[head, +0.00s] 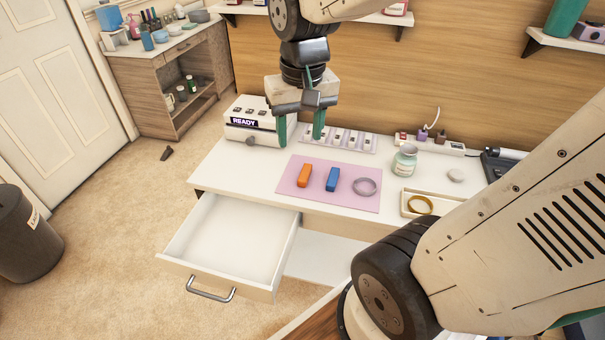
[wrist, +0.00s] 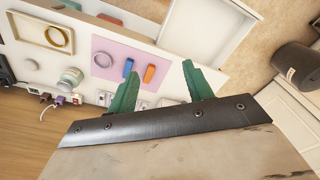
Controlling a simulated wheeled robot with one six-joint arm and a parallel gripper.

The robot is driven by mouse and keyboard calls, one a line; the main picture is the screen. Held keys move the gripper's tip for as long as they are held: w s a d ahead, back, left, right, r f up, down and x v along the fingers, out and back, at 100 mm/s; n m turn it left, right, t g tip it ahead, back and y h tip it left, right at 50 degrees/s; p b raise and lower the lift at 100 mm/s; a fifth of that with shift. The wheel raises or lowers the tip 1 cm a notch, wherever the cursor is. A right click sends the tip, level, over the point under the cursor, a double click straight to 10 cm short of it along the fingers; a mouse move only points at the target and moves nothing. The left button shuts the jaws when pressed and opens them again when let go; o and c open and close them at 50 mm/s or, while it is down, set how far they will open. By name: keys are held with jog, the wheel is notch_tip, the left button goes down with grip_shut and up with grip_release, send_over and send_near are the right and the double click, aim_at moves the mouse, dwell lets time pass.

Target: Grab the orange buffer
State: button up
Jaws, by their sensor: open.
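The orange buffer (head: 304,175) is a small orange block on the left part of a pink mat (head: 290,193) on the white desk. In the wrist view the orange buffer (wrist: 150,74) shows beyond my fingertips. A blue block (head: 332,179) lies just right of it, and a grey ring (head: 364,187) lies farther right on the mat. My gripper (head: 299,134) hangs above the back of the desk, behind the mat. Its two green fingers are apart with nothing between them, and they also show in the wrist view (wrist: 161,80).
An open, empty drawer (head: 230,235) juts from the desk's front left. A white box marked READY (head: 248,118) stands at the back left. A jar (head: 405,161) and a tray (head: 437,209) with a gold ring are right of the mat. The mat's front strip is clear.

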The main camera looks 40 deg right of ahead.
jog(key=w+d+f+m, duration=0.3)
jog(key=w+d+f, duration=0.3)
jog(key=w+f, duration=0.25)
jog(key=m, duration=0.4)
send_over(305, 172)
jog(key=shift+g, duration=0.4)
notch_tip(305, 172, down, 13)
jog(key=shift+r, duration=0.1)
notch_tip(305, 172, down, 8)
jog(key=shift+r, duration=0.1)
jog(key=c, duration=1.1)
